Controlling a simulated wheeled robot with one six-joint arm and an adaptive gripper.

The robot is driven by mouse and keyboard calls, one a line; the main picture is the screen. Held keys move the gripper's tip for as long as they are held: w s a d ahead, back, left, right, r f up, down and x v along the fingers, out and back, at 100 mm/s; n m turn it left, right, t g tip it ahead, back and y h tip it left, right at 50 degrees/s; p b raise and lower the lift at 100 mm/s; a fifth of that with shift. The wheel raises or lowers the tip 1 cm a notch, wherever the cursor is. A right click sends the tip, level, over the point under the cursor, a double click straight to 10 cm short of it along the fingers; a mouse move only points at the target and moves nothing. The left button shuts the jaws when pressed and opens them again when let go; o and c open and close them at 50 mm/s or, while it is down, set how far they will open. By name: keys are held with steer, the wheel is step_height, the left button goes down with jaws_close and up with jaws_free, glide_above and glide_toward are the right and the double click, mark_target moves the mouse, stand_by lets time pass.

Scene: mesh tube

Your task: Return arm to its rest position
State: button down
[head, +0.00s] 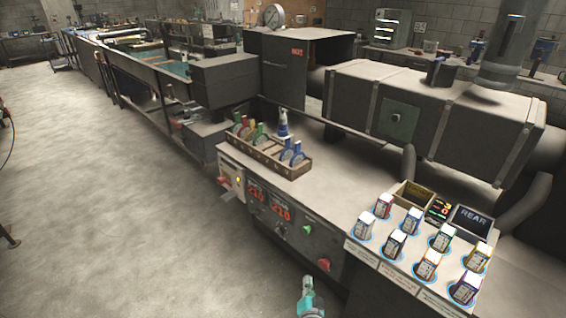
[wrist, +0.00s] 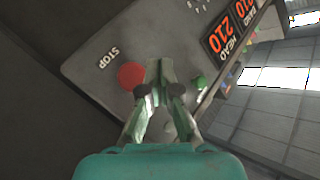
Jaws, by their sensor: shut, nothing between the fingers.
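My gripper (head: 308,283) is at the bottom of the head view, in front of the machine's front panel and below its red button (head: 323,264). In the wrist view my gripper (wrist: 161,68) has its two pale fingers together at the tips, with nothing between them. The red button (wrist: 131,75) beside the word STOP shows left of the fingertips, and a green button (wrist: 201,82) shows to their right. I cannot tell how far the tips are from the panel.
The counter carries a wooden rack (head: 270,155) of colored tools and several small cartons (head: 397,242) on round marks. A small REAR screen (head: 472,219) stands behind the cartons. Red digit displays (head: 268,202) sit on the front panel. The floor (head: 110,220) at left is clear.

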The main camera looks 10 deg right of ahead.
steer(key=s+d+r+n+y, duration=0.1)
steer(key=s+r+n, duration=0.1)
steer(key=s, duration=1.4)
steer(key=s+d+r+n, duration=0.1)
steer(key=s+r+n, duration=0.15)
steer(key=s, duration=1.25)
steer(key=s+r+n+g+y, duration=0.1)
steer(key=s+r+n, duration=0.3)
steer(key=s+r, duration=1.5)
steer(key=shift+s+a+r+n+y, duration=0.3)
steer(key=shift+s+n, duration=0.05)
steer(key=shift+s, duration=0.6)
